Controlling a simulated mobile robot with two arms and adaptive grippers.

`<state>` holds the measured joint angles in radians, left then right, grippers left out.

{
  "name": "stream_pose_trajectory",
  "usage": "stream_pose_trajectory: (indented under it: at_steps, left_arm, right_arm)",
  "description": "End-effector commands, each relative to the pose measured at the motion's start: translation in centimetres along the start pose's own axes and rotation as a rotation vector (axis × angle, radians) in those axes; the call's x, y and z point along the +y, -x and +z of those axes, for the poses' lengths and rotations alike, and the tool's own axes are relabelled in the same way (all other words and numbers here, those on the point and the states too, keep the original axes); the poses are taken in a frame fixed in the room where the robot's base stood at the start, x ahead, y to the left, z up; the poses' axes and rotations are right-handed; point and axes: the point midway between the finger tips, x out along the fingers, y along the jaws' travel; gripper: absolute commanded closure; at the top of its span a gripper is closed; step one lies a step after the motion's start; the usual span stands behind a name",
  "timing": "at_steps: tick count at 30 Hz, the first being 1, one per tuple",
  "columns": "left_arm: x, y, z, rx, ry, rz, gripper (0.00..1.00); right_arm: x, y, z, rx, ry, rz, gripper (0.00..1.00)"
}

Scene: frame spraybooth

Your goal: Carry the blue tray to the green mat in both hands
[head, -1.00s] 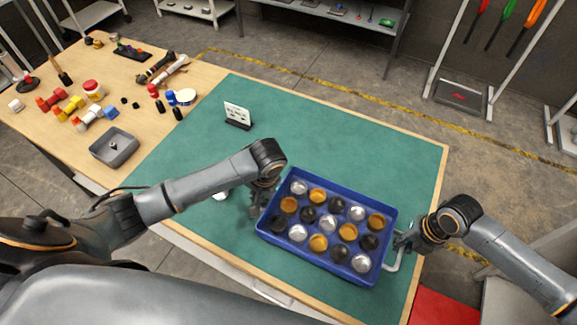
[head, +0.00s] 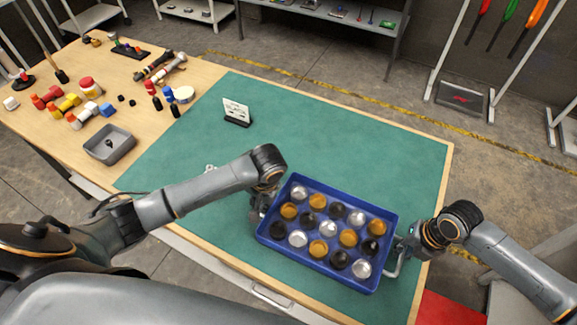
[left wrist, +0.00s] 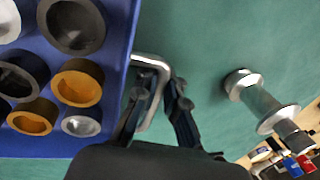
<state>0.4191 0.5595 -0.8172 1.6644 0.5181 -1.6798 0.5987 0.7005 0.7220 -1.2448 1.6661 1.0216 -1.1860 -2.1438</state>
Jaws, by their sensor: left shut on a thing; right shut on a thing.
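The blue tray (head: 318,262) is over the front right part of the green mat (head: 330,125). It holds several round pieces in silver, orange and black. My left gripper (head: 262,203) is at the tray's left side. In the left wrist view its fingers (left wrist: 158,98) are shut on the metal handle (left wrist: 150,62) beside the blue tray wall (left wrist: 120,60). My right gripper (head: 402,244) is shut on the handle (head: 394,268) at the tray's right side. The tray looks about level. I cannot tell whether its underside touches the mat.
A silver spool-shaped piece (left wrist: 262,100) lies on the mat left of the tray. A white sign (head: 236,110) stands farther back. The wooden table's left part holds a grey bin (head: 110,145), bottles and tools. The mat's back right area is clear. A red surface (head: 450,310) lies beyond the front right.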

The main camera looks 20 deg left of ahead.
Motion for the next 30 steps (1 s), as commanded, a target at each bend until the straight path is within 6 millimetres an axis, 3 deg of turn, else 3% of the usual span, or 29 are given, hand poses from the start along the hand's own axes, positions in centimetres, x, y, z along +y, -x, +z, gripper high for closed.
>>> stream_pose_trajectory:
  at_steps: [2, 3, 6, 22, 26, 30]
  left_arm:
    - [-0.2, -0.4, -0.1, 0.003, 0.004, -0.005, 1.00]
    - [-0.1, -0.5, 0.0, -0.001, 0.003, -0.005, 0.89]
    - [-0.1, -0.4, 0.0, -0.001, 0.002, -0.005, 0.68]
    - [0.2, 0.0, 0.0, 0.001, -0.001, 0.003, 0.67]
    - [0.2, 1.6, -0.1, 0.003, -0.002, 0.004, 0.67]
    - [0.2, 4.6, -0.2, 0.006, -0.002, 0.004, 0.67]
  right_arm:
    - [-0.2, -0.4, 0.2, -0.005, -0.002, -0.002, 1.00]
    - [-0.4, -0.5, 0.1, -0.001, -0.002, -0.006, 0.89]
    - [-0.3, -0.4, 0.1, -0.001, -0.002, -0.005, 0.69]
    - [-0.1, -0.4, 0.0, 0.000, 0.000, 0.000, 0.68]
    - [-0.1, -0.4, 0.0, 0.000, 0.000, 0.000, 0.68]
    - [0.0, -0.4, 0.0, 0.000, 0.000, 0.001, 0.68]
